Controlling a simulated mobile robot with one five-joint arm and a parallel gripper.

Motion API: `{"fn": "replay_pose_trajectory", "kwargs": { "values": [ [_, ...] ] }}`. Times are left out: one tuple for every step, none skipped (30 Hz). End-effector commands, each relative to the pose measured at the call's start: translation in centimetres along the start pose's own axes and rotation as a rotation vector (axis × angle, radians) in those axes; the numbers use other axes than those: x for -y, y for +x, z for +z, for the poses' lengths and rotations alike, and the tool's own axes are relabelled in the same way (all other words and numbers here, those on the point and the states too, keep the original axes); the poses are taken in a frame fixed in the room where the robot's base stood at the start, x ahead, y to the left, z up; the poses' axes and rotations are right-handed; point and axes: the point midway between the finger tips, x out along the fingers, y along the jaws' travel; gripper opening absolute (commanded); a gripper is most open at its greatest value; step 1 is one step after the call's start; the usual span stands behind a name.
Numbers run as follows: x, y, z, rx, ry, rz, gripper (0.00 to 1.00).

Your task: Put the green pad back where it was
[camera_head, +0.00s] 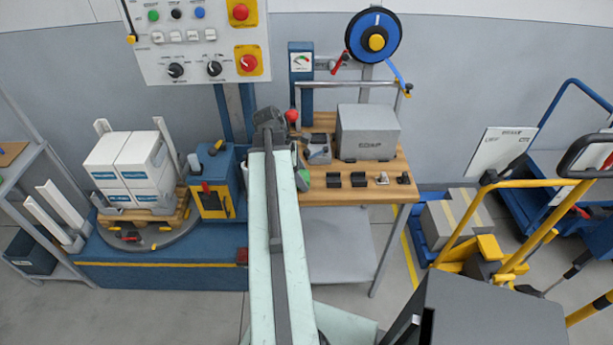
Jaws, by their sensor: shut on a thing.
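My arm reaches from the bottom of the picture to the wooden bench (389,192), its dark joint above the bench's left end. A small green piece, which looks like the green pad (304,181), shows just right of my arm at the bench's front left. My gripper (299,164) is mostly hidden behind my arm; only a small part seems to show beside the green. It is shut on the pad. I cannot tell whether the pad touches the bench top.
A grey box (367,134) stands on the bench, with a grey device (318,149) to its left and several small dark blocks in front. A control panel (197,40) hangs at upper left. White cartons (128,163) stand on a turntable at left. A yellow-framed cart stands at right.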

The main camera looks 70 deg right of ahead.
Motion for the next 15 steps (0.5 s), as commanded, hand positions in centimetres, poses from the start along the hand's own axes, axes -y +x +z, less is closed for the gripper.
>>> {"fn": "replay_pose_trajectory", "kwargs": {
  "values": [
    [-0.03, 1.53, -0.37, 0.0, 0.004, -0.002, 0.16],
    [-0.04, 1.65, -0.32, 0.0, 0.005, -0.002, 0.16],
    [-0.04, 1.57, -0.21, 0.0, 0.006, -0.003, 0.16],
    [-0.04, 1.42, -0.12, 0.0, 0.006, -0.003, 0.16],
    [-0.04, 1.29, -0.04, 0.0, 0.007, -0.003, 0.16],
    [-0.04, 1.26, 0.02, 0.0, 0.007, -0.003, 0.16],
    [-0.05, 1.26, 0.05, 0.0, 0.008, -0.003, 0.16],
    [-0.05, 1.26, 0.09, 0.0, 0.008, -0.004, 0.16],
    [-0.05, 1.32, 0.1, 0.0, 0.009, -0.004, 0.16],
    [-0.05, 1.42, 0.08, 0.0, 0.009, -0.004, 0.16],
    [-0.05, 1.56, 0.04, 0.0, 0.009, -0.004, 0.16],
    [-0.06, 1.72, 0.0, 0.0, 0.01, -0.004, 0.16],
    [-0.06, 1.7, 0.02, 0.0, 0.01, -0.004, 0.57],
    [-0.06, 1.61, 0.07, 0.0, 0.01, -0.004, 0.65],
    [-0.06, 1.59, 0.09, 0.0, 0.01, -0.004, 0.76]
  ]
}}
